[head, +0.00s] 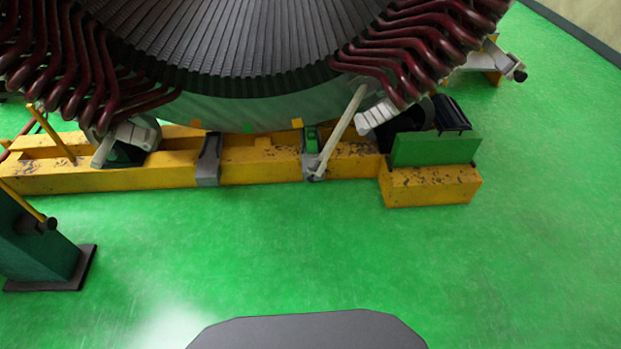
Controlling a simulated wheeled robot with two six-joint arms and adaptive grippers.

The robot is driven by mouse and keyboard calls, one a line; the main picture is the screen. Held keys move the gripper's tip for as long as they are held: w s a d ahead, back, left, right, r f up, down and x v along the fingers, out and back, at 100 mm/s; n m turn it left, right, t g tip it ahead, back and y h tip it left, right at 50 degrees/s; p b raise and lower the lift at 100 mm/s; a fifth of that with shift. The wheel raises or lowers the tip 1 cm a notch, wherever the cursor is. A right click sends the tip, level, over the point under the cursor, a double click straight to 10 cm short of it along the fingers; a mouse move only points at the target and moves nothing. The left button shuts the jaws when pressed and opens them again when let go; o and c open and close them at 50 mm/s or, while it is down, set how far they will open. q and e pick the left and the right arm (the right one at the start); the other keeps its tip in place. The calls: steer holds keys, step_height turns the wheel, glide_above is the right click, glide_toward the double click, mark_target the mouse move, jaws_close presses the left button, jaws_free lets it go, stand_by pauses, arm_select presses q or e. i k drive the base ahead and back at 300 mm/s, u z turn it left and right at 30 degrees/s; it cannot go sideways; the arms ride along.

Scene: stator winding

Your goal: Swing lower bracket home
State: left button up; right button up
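The big stator (240,40) fills the top of the head view, with a dark slotted bore and dark red coil ends (420,45) on both sides. A pale bar (343,132) slants at the right of centre, its lower end by a grey clamp on the yellow base beam (260,172). Its upper end is near the right coil ends. I cannot tell for sure whether this bar is the lower bracket. Another pale grey arm (483,62) sticks out at the upper right and ends in a dark knob. Neither of my grippers is in view.
A green block (435,149) sits on a yellow foot (432,187) at the beam's right end. A grey strap (208,160) crosses the beam. A dark green post (38,245) on a dark plate stands at the left. The green floor (520,240) in front is clear.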

mark_target(331, 145)
steer(key=u, duration=0.35)
steer(key=i, duration=0.6)
steer(key=u, duration=0.45)
steer(key=i, duration=1.15)
steer(key=z, duration=1.05)
steer(key=i, duration=0.65)
steer(key=z, duration=0.45)
